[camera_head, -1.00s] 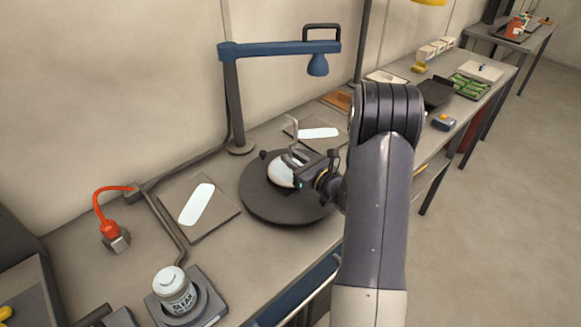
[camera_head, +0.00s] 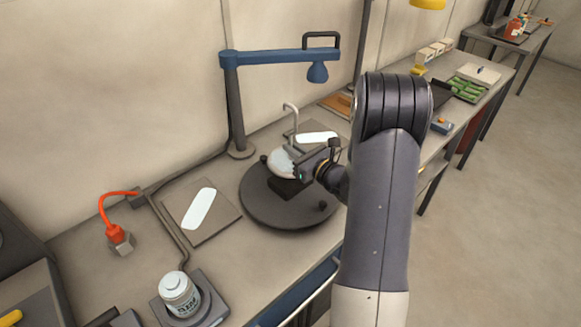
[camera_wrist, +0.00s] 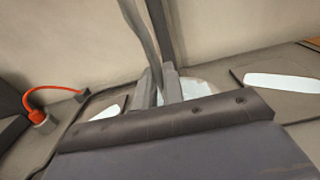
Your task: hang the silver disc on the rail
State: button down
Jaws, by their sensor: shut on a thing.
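The silver disc (camera_head: 283,163) is pale and shiny, with a thin grey hook (camera_head: 291,116) rising from it. It is over the round dark plate (camera_head: 262,206), and appears just above it. My gripper (camera_head: 297,160) is shut on the disc's hook part, from the right. In the wrist view, the fingers (camera_wrist: 162,86) close on a grey strip, with the pale disc (camera_wrist: 196,88) partly hidden behind them. A blue horizontal bar (camera_head: 275,56) on a dark post stands behind; it looks like the rail. A black loop is on its top and a blue lamp-like head hangs at its right end.
A flat panel with a white strip (camera_head: 199,208) lies left of the plate. Trays and boxes fill the bench's far right. The space above the plate is open.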

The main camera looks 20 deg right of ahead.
aim_at(294, 131)
notch_tip(294, 131, up, 6)
jog(key=p, duration=0.2)
jog(key=shift+r+p, duration=0.15)
jog(key=shift+p, duration=0.25)
